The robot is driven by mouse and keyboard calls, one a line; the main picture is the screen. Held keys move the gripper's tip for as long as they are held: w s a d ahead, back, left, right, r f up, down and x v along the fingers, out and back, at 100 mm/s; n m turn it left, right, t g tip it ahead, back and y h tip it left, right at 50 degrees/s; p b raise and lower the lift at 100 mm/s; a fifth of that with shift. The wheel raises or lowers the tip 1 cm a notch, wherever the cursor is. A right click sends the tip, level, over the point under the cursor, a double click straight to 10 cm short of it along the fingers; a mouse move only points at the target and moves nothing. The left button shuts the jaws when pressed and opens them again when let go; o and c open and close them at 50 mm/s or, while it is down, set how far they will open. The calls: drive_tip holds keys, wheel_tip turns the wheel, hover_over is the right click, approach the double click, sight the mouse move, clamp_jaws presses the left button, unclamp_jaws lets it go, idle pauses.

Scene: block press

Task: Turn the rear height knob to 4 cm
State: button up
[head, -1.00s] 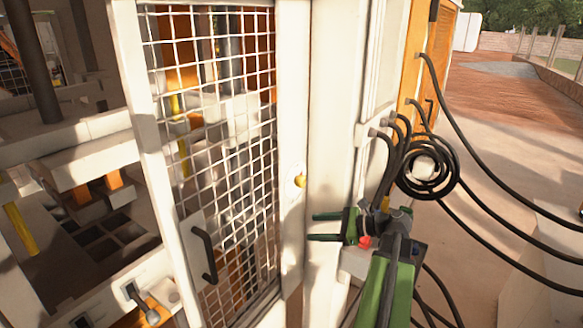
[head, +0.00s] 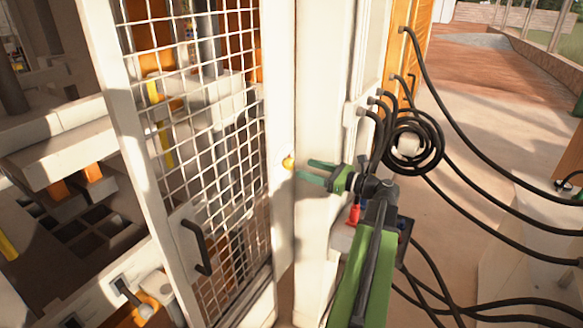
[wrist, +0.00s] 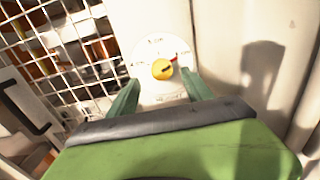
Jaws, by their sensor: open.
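The height knob (wrist: 162,69) is a small yellow knob with a dark pointer line, set on a round white dial plate (wrist: 150,91) with printed marks and a short red mark at its right. In the head view the knob (head: 288,163) sits on the white post right of the mesh door. My gripper (head: 309,170) is open, its two green fingers pointing at the post just right of the knob. In the wrist view my gripper (wrist: 160,88) has one finger on each side of the dial's lower part, with the knob beyond the tips.
The mesh door (head: 205,130) with a dark handle (head: 196,247) stands left of the knob. Black hoses (head: 413,140) loop right of my gripper. A lever (head: 132,298) shows at the lower left. Open paved ground (head: 490,130) lies to the right.

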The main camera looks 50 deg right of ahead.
sight(292, 164)
drive_tip(key=x, duration=0.6)
drive_tip(key=shift+d, duration=0.15)
drive_tip(key=shift+c, duration=0.2)
